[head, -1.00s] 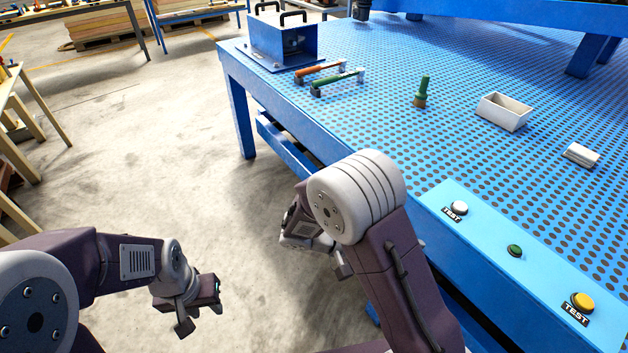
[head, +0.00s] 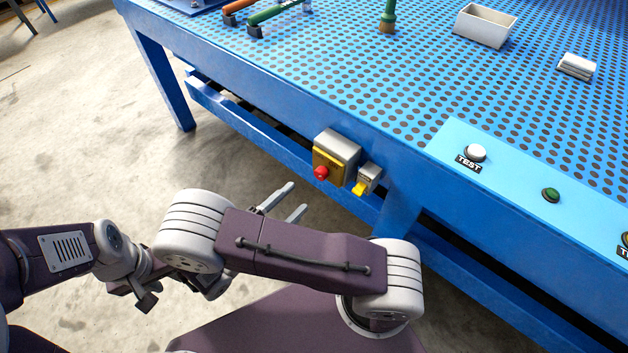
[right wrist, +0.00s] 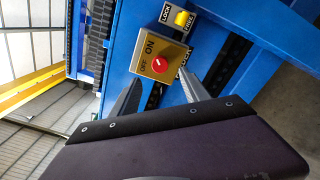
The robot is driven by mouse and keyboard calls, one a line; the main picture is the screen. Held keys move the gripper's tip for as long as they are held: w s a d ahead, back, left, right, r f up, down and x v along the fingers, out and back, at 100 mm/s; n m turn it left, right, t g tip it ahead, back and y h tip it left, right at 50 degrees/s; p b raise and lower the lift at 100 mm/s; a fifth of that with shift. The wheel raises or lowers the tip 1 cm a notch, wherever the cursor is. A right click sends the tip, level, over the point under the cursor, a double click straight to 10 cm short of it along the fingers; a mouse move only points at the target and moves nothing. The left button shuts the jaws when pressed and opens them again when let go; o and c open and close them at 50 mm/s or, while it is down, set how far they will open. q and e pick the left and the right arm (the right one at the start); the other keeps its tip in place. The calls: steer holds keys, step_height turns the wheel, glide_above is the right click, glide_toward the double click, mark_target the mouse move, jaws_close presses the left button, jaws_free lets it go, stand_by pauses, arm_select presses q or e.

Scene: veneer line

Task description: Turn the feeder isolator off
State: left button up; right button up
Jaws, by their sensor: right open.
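The feeder isolator (head: 343,150) is a grey box with a yellow face and a red knob (head: 321,173), on the blue table's front side. In the right wrist view, its yellow plate (right wrist: 174,49) reads ON and OFF around the red knob (right wrist: 160,64); the knob's setting is too small to tell. A small grey box with a yellow catch (head: 360,188), labelled LOCK and FREE, sits beside it. My right gripper (head: 298,196) is open and empty, apart from the isolator, fingers pointing towards it. My left gripper (head: 143,292) hangs low at left, its jaws unclear.
The blue perforated table (head: 330,75) carries a white box (head: 485,25), a green-handled tool (head: 280,11) and a panel with a white TEST button (head: 475,152) and green button (head: 550,195). A lower rail (head: 250,130) runs below the isolator.

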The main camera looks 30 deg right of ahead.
mark_target(318, 176)
steer(key=x, duration=0.9)
steer(key=shift+w+b, duration=0.15)
steer(key=shift+b, duration=0.25)
jaws_close()
